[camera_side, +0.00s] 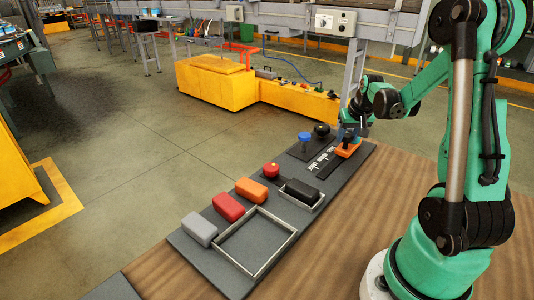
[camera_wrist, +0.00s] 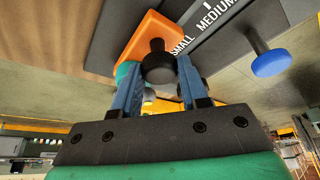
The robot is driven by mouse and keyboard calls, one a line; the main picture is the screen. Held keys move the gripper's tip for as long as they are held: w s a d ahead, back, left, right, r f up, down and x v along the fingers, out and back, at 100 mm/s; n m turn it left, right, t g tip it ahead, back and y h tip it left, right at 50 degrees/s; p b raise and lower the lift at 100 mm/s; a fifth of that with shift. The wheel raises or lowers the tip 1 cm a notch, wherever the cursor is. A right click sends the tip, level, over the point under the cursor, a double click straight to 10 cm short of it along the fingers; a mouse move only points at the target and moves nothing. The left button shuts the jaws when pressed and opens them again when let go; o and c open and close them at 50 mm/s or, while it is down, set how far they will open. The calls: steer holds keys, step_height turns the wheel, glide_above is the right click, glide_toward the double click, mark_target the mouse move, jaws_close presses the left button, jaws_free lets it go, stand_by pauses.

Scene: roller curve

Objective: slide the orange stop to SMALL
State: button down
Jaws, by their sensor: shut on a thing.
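The orange stop (camera_side: 347,149) sits at the far right end of the dark scale plate (camera_side: 318,163). In the wrist view the orange stop (camera_wrist: 147,38) has a black knob (camera_wrist: 157,62) and lies beside the word SMALL (camera_wrist: 181,45). MEDIUM (camera_wrist: 216,14) is printed farther along the scale. I cannot tell exactly how the stop lines up with the SMALL mark. My gripper (camera_wrist: 160,75) is shut on the black knob, with a blue finger on each side. In the side view my gripper (camera_side: 350,134) hides part of the stop.
A blue knob (camera_side: 305,138) and a black ball knob (camera_side: 322,129) stand behind the scale. A red button (camera_side: 271,169), orange block (camera_side: 251,190), red block (camera_side: 228,206), grey block (camera_side: 199,229), a black block (camera_side: 301,190) and an empty frame (camera_side: 229,255) lie farther left.

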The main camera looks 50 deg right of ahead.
steer(key=shift+c, duration=2.3)
jaws_free()
steer(key=shift+d, duration=0.25)
steer(key=shift+a, duration=0.1)
steer(key=shift+v, duration=2.85)
steer(key=w+a+r+n+t+y, duration=0.1)
steer(key=a+n, duration=0.3)
steer(key=a, duration=1)
steer(key=w+a+r+n+t+y, duration=0.1)
steer(key=a+n, duration=0.4)
steer(key=a, duration=0.9)
steer(key=shift+r+t+y, duration=0.5)
steer(key=shift+r+t, duration=0.15)
steer(key=shift+t, duration=0.35)
